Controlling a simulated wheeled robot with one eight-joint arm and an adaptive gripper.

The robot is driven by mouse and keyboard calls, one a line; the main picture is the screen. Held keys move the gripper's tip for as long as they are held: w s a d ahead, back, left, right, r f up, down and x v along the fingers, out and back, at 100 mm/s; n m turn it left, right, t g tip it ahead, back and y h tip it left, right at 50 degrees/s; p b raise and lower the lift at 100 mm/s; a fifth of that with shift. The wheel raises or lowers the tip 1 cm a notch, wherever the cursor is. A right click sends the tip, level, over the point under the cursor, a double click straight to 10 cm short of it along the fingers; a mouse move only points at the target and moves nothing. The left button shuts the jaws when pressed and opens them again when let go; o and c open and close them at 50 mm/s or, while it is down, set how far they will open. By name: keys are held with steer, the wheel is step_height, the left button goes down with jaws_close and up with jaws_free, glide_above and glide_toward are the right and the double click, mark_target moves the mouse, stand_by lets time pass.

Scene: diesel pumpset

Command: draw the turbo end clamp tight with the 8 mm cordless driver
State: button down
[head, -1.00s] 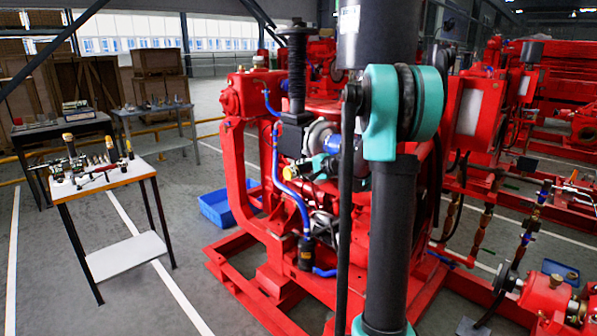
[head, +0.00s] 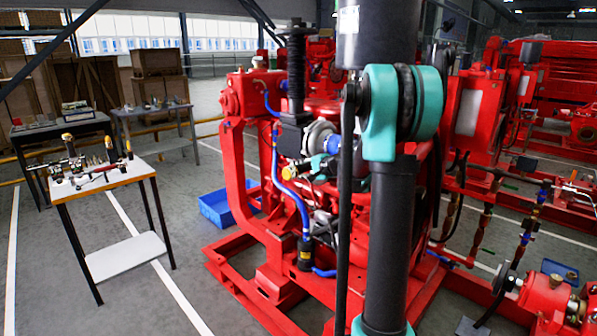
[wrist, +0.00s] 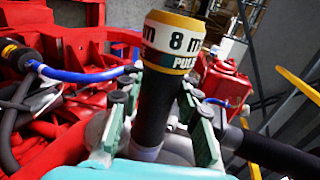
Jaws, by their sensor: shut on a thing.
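The 8 mm cordless driver (wrist: 160,85) is a dark cylinder with a yellow and white band reading "8 m". My gripper (wrist: 155,115) is shut on it, with a green jaw on either side of the dark body. In the head view the gripper (head: 322,170) is low beside the engine, and the driver's yellow end (head: 293,179) points left. The silver turbo housing (head: 319,136) is just above the gripper, with a short blue hose (head: 333,145) at its right. I cannot make out the end clamp or the driver's tip.
The red pumpset frame (head: 237,150) and a long blue hose (head: 289,195) stand close around the gripper. A white-topped table (head: 120,178) with tools is at the left, a blue bin (head: 213,207) on the floor.

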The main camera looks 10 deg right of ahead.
steer(key=shift+w+d, duration=0.25)
steer(key=shift+d, duration=0.1)
stand_by(0.9)
steer(key=shift+s+a, duration=0.15)
stand_by(0.8)
